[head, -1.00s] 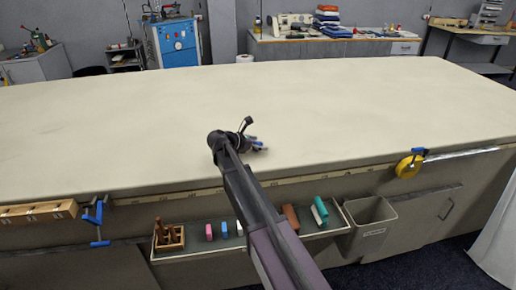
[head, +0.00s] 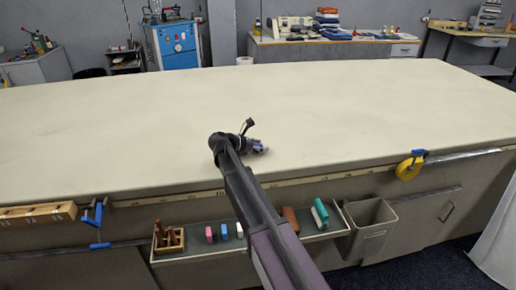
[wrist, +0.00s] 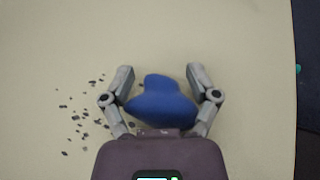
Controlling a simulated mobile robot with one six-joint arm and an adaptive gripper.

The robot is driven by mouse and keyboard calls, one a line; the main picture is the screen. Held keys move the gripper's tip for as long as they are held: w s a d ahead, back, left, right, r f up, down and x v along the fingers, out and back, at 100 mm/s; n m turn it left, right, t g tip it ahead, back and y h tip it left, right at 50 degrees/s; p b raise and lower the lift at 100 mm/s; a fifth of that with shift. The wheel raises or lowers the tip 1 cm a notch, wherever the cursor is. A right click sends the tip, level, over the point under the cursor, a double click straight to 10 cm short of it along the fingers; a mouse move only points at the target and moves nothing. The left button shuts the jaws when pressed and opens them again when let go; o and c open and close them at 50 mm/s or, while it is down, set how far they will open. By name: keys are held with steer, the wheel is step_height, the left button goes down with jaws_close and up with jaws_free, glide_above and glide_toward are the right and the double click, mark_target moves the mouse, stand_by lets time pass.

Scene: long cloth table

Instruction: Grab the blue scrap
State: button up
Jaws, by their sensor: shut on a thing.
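The blue scrap (wrist: 161,100) is a lumpy dark blue piece in the middle of the wrist view, just above the pale cloth table. My gripper (wrist: 160,84) has a grey finger on each side of it, and it is shut on the scrap. In the head view my gripper (head: 256,147) is low over the table near its front edge. Only a small bit of blue (head: 263,150) shows there, mostly hidden by the gripper. I cannot tell whether the scrap touches the cloth.
Small dark crumbs (wrist: 82,115) lie on the cloth left of my gripper. The long table top (head: 360,105) is otherwise bare. Along its front hang a grey bin (head: 369,228), a tray (head: 200,254) of small items, a yellow tape (head: 408,170) and blue clamps.

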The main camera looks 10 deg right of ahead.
mark_target(261, 143)
steer(key=shift+r, duration=0.15)
stand_by(0.3)
step_height(261, 143, up, 3)
steer(key=p, duration=0.3)
steer(key=shift+r+p, duration=0.15)
steer(key=shift+p, duration=0.2)
steer(key=s+d, duration=0.1)
steer(key=s, duration=0.4)
steer(key=s+d+r+p, duration=0.1)
steer(key=s+d, duration=0.1)
steer(key=s, duration=0.3)
steer(key=s+d, duration=0.2)
steer(key=s, duration=0.3)
steer(key=shift+d+r, duration=0.15)
steer(key=shift+r, duration=0.05)
steer(key=shift+c, duration=0.2)
